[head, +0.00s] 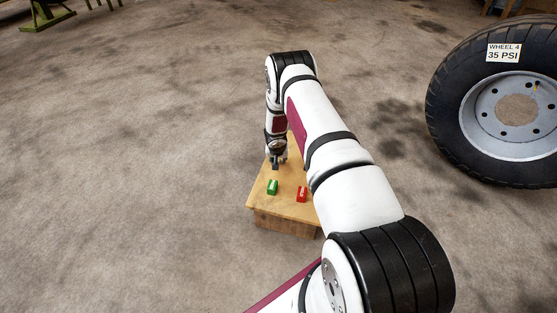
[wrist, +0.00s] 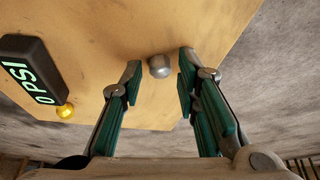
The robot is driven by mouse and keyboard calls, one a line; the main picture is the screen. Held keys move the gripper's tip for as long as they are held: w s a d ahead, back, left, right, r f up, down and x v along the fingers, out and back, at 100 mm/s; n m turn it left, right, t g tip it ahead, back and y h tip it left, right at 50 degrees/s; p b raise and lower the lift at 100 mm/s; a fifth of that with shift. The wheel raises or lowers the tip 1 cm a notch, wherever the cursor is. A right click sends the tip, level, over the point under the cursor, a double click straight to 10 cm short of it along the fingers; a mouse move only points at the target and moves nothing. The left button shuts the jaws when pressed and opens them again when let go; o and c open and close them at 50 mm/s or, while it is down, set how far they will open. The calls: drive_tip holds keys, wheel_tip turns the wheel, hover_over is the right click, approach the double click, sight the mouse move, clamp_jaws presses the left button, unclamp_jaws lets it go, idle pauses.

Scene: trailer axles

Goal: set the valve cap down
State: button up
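A small grey rounded piece, which looks like the valve cap (wrist: 159,66), shows in the wrist view against the wooden top of a low stand (wrist: 205,22). It appears to rest on that top. My gripper (wrist: 160,75) is open, with one teal-padded finger on each side of the cap. A gap shows between the cap and each finger. In the head view my gripper (head: 277,163) points down over the far part of the stand (head: 262,210); the cap cannot be made out there.
A black gauge (wrist: 30,68) reading "0 PSI", with a gold fitting (wrist: 64,111), is left of my gripper in the wrist view. A green block (head: 272,187) and a red block (head: 302,194) sit on the stand. A large wheel (head: 450,110) labelled "WHEEL 4 35 PSI" stands right.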

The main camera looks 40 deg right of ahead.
idle(0.3)
drive_tip(key=s+a+r+n+h, duration=0.1)
drive_tip(key=s+r+h, duration=0.1)
drive_tip(key=r, duration=1.4)
drive_tip(key=s+a+r+h, duration=0.1)
drive_tip(key=s+r, duration=0.1)
drive_tip(key=r, duration=1.5)
drive_tip(key=s+a+r+g+h, duration=0.1)
drive_tip(key=s+a+r, duration=0.1)
drive_tip(key=s+r, duration=0.45)
drive_tip(key=s+a+r+h, duration=0.15)
drive_tip(key=s+r, duration=0.25)
drive_tip(key=r, duration=0.5)
drive_tip(key=s+a+r+n+g+y, duration=0.1)
drive_tip(key=s+a+r, duration=0.25)
drive_tip(key=s, duration=0.35)
drive_tip(key=s+a+r+n+g+y, duration=0.1)
drive_tip(key=s+a+r+y, duration=0.2)
drive_tip(key=s, duration=0.4)
drive_tip(key=s+a+n+y, duration=0.4)
drive_tip(key=s+a, duration=1.1)
drive_tip(key=s, duration=0.4)
drive_tip(key=shift+s+f+n, duration=0.2)
drive_tip(key=shift+s+n, duration=0.15)
drive_tip(key=shift+n, duration=0.05)
drive_tip(key=shift+y, duration=0.25)
